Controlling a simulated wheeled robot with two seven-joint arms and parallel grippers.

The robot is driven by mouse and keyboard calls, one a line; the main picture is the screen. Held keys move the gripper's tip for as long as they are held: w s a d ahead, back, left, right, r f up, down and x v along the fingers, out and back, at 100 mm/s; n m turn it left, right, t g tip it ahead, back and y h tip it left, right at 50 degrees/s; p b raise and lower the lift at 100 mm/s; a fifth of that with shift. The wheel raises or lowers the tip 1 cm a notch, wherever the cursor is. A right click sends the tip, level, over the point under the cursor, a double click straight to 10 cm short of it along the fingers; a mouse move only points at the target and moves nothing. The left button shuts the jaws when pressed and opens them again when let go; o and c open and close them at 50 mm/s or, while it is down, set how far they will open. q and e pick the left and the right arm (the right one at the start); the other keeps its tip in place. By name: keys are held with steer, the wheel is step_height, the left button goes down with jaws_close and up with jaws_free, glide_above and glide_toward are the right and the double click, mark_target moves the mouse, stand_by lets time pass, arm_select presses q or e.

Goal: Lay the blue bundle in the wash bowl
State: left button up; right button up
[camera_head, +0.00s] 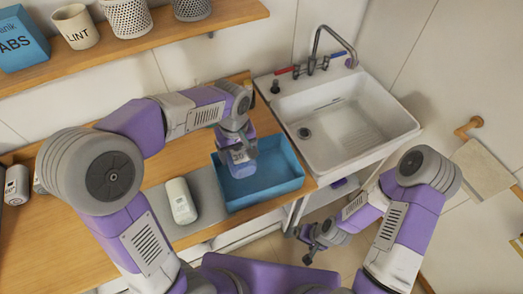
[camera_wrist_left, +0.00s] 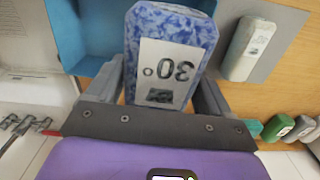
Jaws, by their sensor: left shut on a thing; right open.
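The blue bundle (camera_head: 243,181) is a mottled blue block with a pale label reading 30; the wrist view shows it (camera_wrist_left: 172,22) close up. My left gripper (camera_head: 238,150) is shut on it, with one finger on each side (camera_wrist_left: 165,85). The bundle is over the blue tray (camera_head: 275,200); I cannot tell whether it touches the tray floor. The wash bowl is the white sink (camera_head: 376,122), right of the tray, with its basin empty. My right gripper (camera_head: 302,249) is open and empty, low in front of the counter, below the sink.
A tap (camera_head: 330,45) stands at the sink's back edge. A shelf (camera_head: 190,30) above holds a LINT cup (camera_head: 76,27), baskets and a blue box (camera_head: 20,42).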

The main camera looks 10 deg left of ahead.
arm_select(q)
steer(key=shift+w+f, duration=0.1)
steer(key=shift+w, duration=0.15)
step_height(320, 180, down, 18)
steer(key=shift+s+r+b, duration=0.15)
steer(key=shift+r+b, duration=0.1)
steer(key=shift+b, duration=0.85)
arm_select(e)
steer(key=shift+w+f, duration=0.2)
steer(key=shift+f, duration=0.8)
arm_select(q)
steer(key=shift+f, duration=0.2)
steer(key=o, duration=0.8)
arm_select(e)
steer(key=shift+f, duration=0.15)
arm_select(q)
steer(key=shift+r, duration=0.1)
